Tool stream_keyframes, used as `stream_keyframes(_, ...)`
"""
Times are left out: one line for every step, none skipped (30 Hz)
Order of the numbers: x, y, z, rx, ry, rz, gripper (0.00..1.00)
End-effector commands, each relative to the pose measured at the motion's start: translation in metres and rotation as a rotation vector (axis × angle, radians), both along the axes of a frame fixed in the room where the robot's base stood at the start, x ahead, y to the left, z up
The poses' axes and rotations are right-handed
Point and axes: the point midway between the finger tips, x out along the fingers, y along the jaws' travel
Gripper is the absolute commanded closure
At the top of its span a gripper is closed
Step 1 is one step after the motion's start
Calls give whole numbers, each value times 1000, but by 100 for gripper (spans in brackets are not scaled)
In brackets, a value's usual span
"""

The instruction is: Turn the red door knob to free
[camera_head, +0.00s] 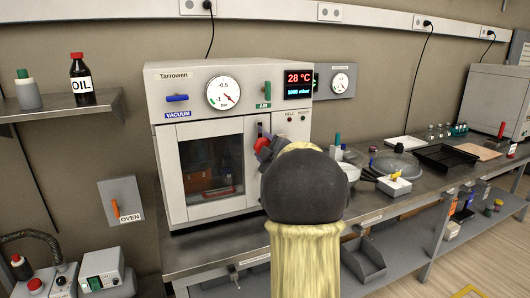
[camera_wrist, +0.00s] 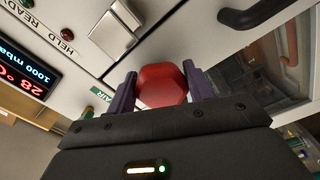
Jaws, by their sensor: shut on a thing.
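The red door knob (camera_wrist: 162,85) shows in the wrist view as a faceted red knob on the white front of the Tarrowen oven. My gripper (camera_wrist: 160,87) has its two purple-grey fingers on either side of the knob, shut on it. In the head view the red knob (camera_head: 261,143) shows at the right edge of the oven door (camera_head: 218,205), partly covered by my gripper (camera_head: 266,150). The door looks closed. Any marking for the knob's free position is hidden or cannot be made out.
The oven (camera_head: 160,80) carries a blue vacuum lever (camera_head: 177,98), a green air lever (camera_head: 267,95), a gauge (camera_head: 223,93) and a display (camera_head: 298,84). A black handle (camera_wrist: 262,14) lies close to my gripper. Bench items, including a black tray (camera_head: 445,158), stand at the right.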

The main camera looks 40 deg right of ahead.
Motion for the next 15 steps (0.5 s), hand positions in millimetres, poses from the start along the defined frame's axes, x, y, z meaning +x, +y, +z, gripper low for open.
stream_keyframes(0, 1, 2, -11, 0, 4, 89)
stream_keyframes(0, 1, 2, -13, 0, 4, 89)
stream_keyframes(0, 1, 2, -14, 0, 4, 89)
stream_keyframes(1, 1, 2, -14, 0, 4, 89)
stream_keyframes(1, 1, 2, -15, 0, 5, 89)
stream_keyframes(1, 2, 2, -15, 0, 5, 89)
stream_keyframes(1, 2, 2, -15, 0, 5, 89)
stream_keyframes(1, 2, 2, -15, 0, 5, 89)
stream_keyframes(1, 2, 2, -14, 1, 5, 89)
stream_keyframes(1, 2, 2, -14, 1, 5, 89)
stream_keyframes(1, 2, 2, -14, 1, 5, 89)
stream_keyframes(1, 2, 2, -14, 1, 5, 40)
stream_keyframes(1, 2, 2, -14, 1, 5, 34)
stream_keyframes(1, 2, 2, -13, 0, 5, 28)
stream_keyframes(1, 2, 2, -12, 1, 4, 27)
